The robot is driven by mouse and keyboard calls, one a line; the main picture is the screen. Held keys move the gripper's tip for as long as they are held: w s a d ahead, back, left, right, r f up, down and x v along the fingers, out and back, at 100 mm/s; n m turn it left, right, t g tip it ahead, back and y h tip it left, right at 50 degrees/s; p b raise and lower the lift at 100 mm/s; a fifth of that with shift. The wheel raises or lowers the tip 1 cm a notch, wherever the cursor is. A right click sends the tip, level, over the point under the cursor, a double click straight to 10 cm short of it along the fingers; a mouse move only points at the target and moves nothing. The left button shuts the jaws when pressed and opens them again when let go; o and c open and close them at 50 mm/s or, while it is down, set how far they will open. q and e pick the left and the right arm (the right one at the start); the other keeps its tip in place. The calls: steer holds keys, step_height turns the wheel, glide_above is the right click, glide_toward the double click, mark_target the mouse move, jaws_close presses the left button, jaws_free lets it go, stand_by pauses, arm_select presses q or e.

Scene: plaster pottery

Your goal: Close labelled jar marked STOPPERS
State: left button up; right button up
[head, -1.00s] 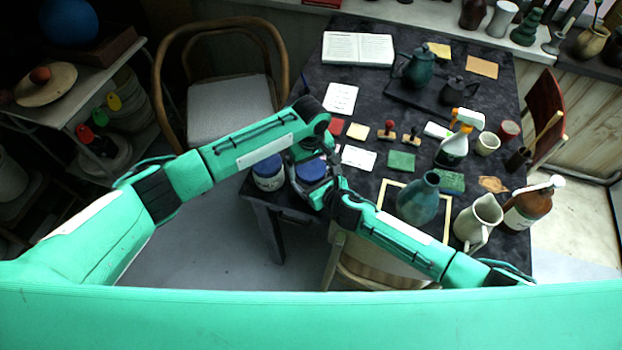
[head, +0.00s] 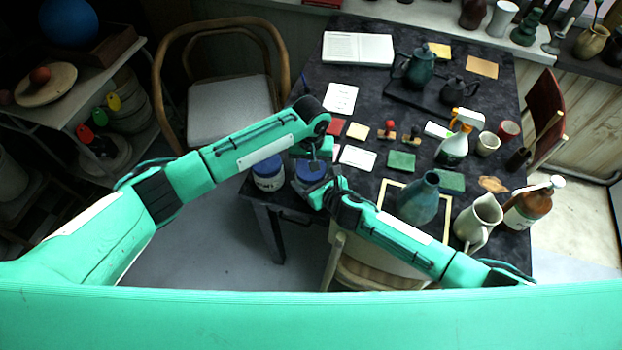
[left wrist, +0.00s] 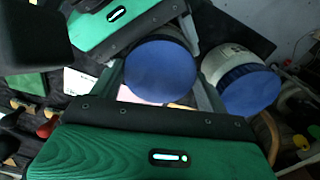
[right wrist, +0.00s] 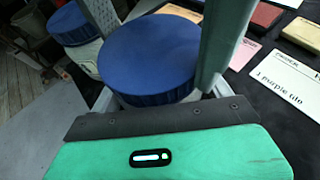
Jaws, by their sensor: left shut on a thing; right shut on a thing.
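A pale jar with a round blue lid (head: 309,171) stands at the table's near left corner, between both hands. The lid fills the middle of the left wrist view (left wrist: 160,70) and shows on the jar in the right wrist view (right wrist: 150,55). My left gripper (head: 322,160) is at the lid from above, its fingers on either side. My right gripper (head: 314,192) is low at the jar's near side, shut around it, with pale jar wall under the lid. The lid looks seated on the jar; how tightly, I cannot tell. The jar's label is hidden.
A second blue-lidded jar (head: 268,174) stands close on the left. Cards, colour blocks and two stamps lie to the right. A teal vase (head: 418,197), a white jug (head: 479,222) and a spray bottle (head: 453,147) stand further right. A chair (head: 230,100) is behind left.

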arm_select(q)
steer(key=o, duration=1.1)
steer(key=shift+r, duration=2.25)
steer(key=shift+c, duration=0.6)
step_height(320, 180, up, 2)
steer(key=shift+w+r+n, duration=0.1)
steer(key=shift+w+n, duration=0.05)
steer(key=shift+n, duration=0.25)
steer(key=shift+r+n, duration=0.6)
steer(key=shift+r, duration=0.1)
